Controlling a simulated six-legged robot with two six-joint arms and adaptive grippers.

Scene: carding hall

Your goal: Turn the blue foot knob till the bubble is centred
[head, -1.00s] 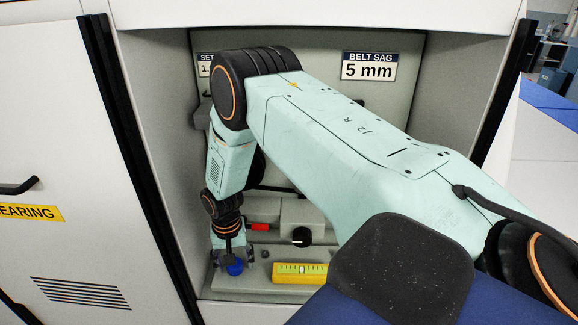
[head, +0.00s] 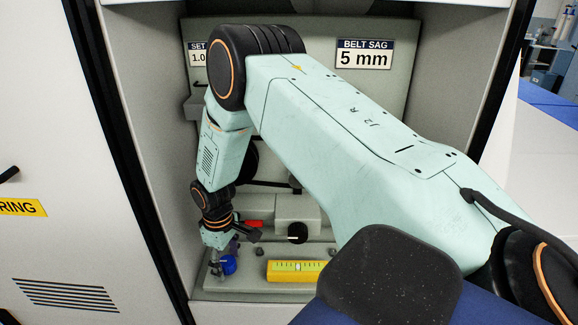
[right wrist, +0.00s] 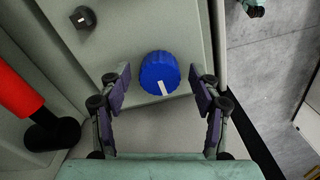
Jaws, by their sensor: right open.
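The blue foot knob (head: 229,265) stands at the left front of the grey base plate. It also shows in the right wrist view (right wrist: 155,68), with a white mark on its face. My right gripper (head: 221,262) is open at the knob. In the right wrist view its two fingers (right wrist: 160,80) stand one on each side of the knob, with a gap on both sides. The yellow level (head: 297,277) lies on the plate to the right. My left gripper is out of view.
A red handle (right wrist: 18,92) and a small dark knob (right wrist: 83,17) sit near the blue knob. A black knob (head: 298,232) is behind the level. Cabinet walls close in the recess. A "BELT SAG 5 mm" sign (head: 364,54) hangs at the back.

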